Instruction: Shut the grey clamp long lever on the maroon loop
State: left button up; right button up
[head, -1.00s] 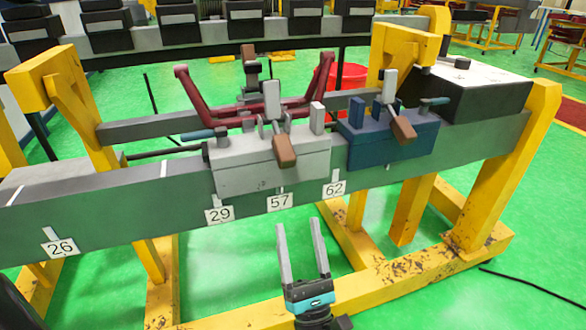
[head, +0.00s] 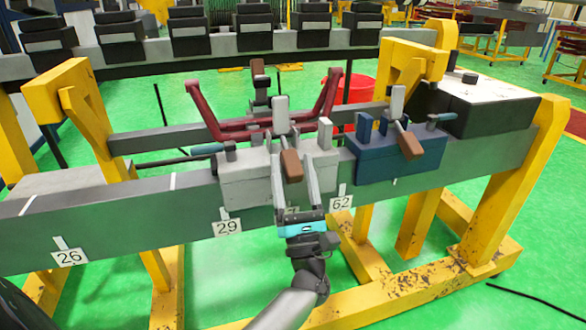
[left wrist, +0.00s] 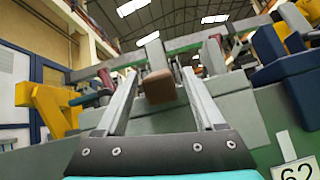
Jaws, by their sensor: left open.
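The grey clamp (head: 240,188) sits on the front beam. Its long lever has a brown grip (head: 291,166) that sticks out toward the front; the grip also shows in the left wrist view (left wrist: 159,86). The maroon loop (head: 215,128) lies across behind and above the grey clamp, its two ends raised. My left gripper (head: 290,159) is open in front of the clamp, a finger on each side of the brown grip; it also shows in the left wrist view (left wrist: 159,75). Whether the fingers touch the grip cannot be told. My right gripper is not in view.
A blue clamp (head: 385,160) with its own brown-ended lever stands just right of the grey one. Yellow posts (head: 85,115) stand at both sides. Number plates, such as 29 (head: 227,227), hang on the beam (head: 130,228). A red bucket (head: 360,93) stands behind.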

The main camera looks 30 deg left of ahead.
pick_arm(q)
jog(key=shift+c, duration=0.4)
grip_shut()
jog(key=shift+f, duration=0.1)
dwell(0.9)
